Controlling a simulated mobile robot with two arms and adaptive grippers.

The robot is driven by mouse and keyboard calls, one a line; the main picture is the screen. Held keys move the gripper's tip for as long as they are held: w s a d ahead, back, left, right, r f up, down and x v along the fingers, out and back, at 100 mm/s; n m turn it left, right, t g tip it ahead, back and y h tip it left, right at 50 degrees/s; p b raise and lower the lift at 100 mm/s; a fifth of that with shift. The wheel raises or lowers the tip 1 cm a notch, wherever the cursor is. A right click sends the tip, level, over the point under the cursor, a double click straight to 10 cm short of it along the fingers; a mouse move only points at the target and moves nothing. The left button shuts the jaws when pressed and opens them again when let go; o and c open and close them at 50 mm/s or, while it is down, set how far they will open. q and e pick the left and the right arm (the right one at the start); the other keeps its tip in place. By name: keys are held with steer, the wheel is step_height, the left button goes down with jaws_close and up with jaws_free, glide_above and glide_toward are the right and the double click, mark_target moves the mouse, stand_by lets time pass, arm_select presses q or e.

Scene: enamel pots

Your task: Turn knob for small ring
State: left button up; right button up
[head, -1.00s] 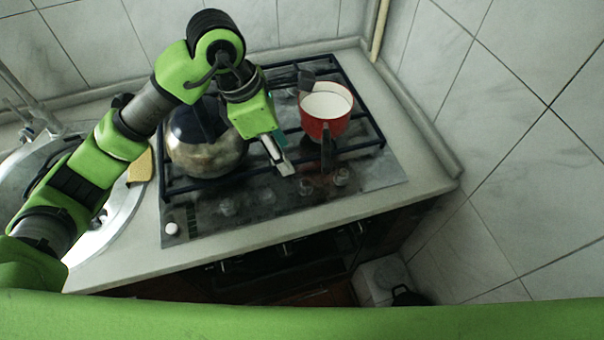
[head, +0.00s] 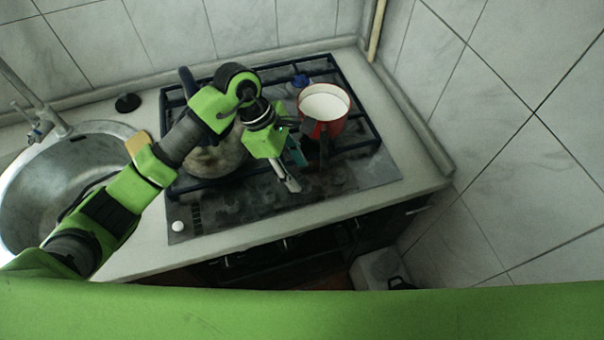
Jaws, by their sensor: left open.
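The gas hob (head: 250,208) has a dark glossy front panel with a row of small knobs. The knobs are dark and blurred, so I cannot tell which one serves the small ring. My left gripper (head: 293,180) is open, pointing down over the middle of the front panel. Its fingertips are close to the knob row, and I cannot tell whether they touch a knob. My right gripper is not in view.
A red pot (head: 341,125), white inside, stands on the right of the grate, close beside my left gripper. A metal kettle (head: 212,162) on the left is partly hidden by my arm. A sink (head: 40,200) lies at left. A yellow sponge (head: 137,145) is at its edge.

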mark_target(303, 181)
arm_select(q)
steer(key=shift+p+x, duration=0.4)
steer(key=shift+x, duration=1.65)
steer(key=c, duration=1.1)
steer(key=shift+n+t+b, duration=0.3)
steer(key=shift+n+b, duration=0.05)
steer(key=shift+n, duration=0.35)
steer(key=shift+s, duration=0.1)
steer(key=o, duration=1.1)
